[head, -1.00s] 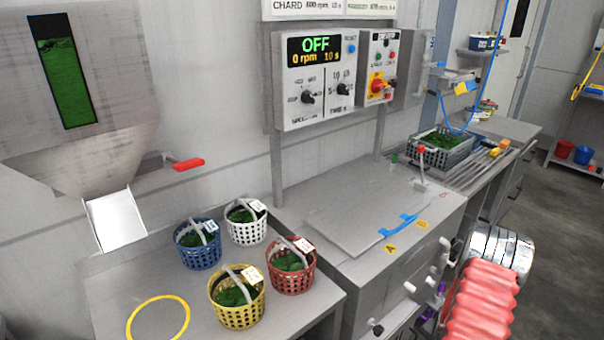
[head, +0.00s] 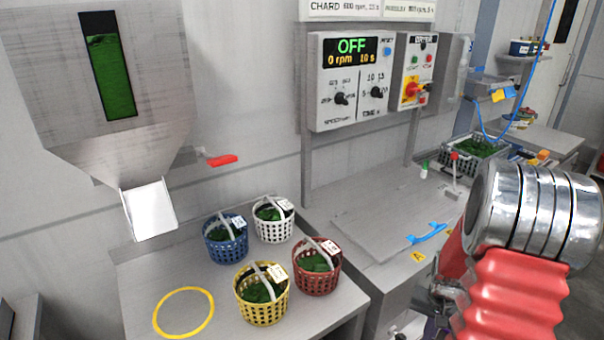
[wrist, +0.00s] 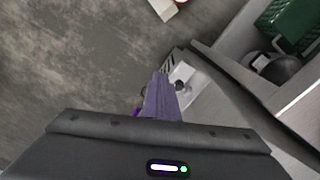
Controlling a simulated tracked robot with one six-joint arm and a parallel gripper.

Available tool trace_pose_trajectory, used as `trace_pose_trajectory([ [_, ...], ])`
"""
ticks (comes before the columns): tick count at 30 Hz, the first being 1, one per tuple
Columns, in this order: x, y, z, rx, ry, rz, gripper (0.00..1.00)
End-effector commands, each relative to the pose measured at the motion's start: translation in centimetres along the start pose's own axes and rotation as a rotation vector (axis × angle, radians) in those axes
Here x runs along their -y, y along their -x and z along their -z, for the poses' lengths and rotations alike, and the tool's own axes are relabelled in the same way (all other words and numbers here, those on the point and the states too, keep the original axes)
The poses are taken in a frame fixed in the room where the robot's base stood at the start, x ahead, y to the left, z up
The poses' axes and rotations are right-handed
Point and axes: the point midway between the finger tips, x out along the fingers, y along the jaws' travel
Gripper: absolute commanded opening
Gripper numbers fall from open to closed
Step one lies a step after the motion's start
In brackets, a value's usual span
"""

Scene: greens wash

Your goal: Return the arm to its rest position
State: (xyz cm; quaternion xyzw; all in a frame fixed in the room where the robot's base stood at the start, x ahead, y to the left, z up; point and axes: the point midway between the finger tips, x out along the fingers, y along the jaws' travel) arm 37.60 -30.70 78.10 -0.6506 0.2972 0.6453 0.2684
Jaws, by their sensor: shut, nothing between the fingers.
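My arm, with red bellows and shiny metal rings, fills the right side of the head view. My gripper (wrist: 161,82) shows in the wrist view as purple fingers pressed together, with nothing between them. It points down past the edge of a grey bench, with grey floor at the left. In the head view the gripper is mostly hidden behind my arm.
Blue (head: 225,245), white (head: 272,228), red (head: 317,280) and yellow (head: 262,310) baskets of greens stand on the left table beside a yellow ring (head: 183,313). A hopper (head: 110,90) hangs above. The control panel (head: 345,85) reads OFF. A lidded bench (head: 375,225) adjoins.

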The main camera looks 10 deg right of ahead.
Motion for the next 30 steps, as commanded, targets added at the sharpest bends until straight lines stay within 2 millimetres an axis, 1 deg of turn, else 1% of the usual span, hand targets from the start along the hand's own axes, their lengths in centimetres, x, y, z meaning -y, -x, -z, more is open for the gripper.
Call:
trace_pose_trajectory([
  [1,0.7,1.3,-0.5,-0.003,0.025,0.001,0.0],
  [3,1.4,2.9,-1.4,-0.003,0.057,0.002,0.0],
  [12,4.6,9.1,-5.6,-0.01,0.195,0.011,0.0],
  [21,7.1,14.5,-10.2,-0.037,0.326,0.025,0.0],
  [30,9.0,18.9,-14.9,-0.086,0.446,0.048,0.0],
])
